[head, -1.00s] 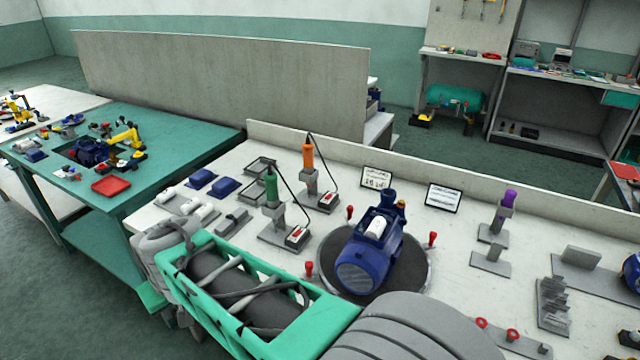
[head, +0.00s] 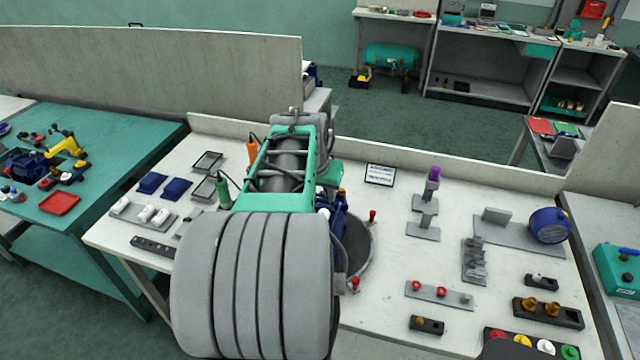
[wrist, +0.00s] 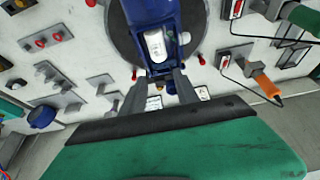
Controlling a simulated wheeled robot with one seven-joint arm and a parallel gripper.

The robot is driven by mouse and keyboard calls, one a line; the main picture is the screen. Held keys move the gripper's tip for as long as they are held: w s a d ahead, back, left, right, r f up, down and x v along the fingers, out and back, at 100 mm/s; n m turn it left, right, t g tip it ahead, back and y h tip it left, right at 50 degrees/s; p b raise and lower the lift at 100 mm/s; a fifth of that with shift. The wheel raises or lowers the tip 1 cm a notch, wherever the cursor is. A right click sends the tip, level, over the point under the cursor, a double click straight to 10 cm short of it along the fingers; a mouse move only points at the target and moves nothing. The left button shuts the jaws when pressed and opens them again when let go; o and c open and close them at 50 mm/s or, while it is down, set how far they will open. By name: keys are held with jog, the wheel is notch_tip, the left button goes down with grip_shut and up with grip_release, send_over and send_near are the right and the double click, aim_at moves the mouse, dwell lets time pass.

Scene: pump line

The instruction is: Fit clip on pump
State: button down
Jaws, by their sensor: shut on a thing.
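The blue pump (head: 340,212) stands on a round dark turntable (head: 359,250), mostly hidden behind my arm in the head view. A brassy spot shows near the fingertips. I cannot tell whether the clip touches the pump.
Red-knobbed pins (head: 372,215) stand around the turntable. A grey strip with red rings (head: 440,296) lies to the right, near a stand with a purple top (head: 434,173). Tool stands with an orange handle (head: 253,150) and a green one are left of the pump.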

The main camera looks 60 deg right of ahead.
jog(key=shift+f+b, duration=2.1)
jog(key=shift+f, duration=1.2)
jog(key=shift+a+r, duration=0.1)
jog(key=shift+a, duration=0.1)
jog(key=shift+f+b, duration=0.4)
jog(key=shift+b, duration=0.2)
jog(key=c, duration=0.8)
grip_release()
jog(key=shift+c, duration=0.2)
jog(key=shift+r, duration=0.1)
jog(key=p+v, duration=0.3)
jog(key=v, duration=0.3)
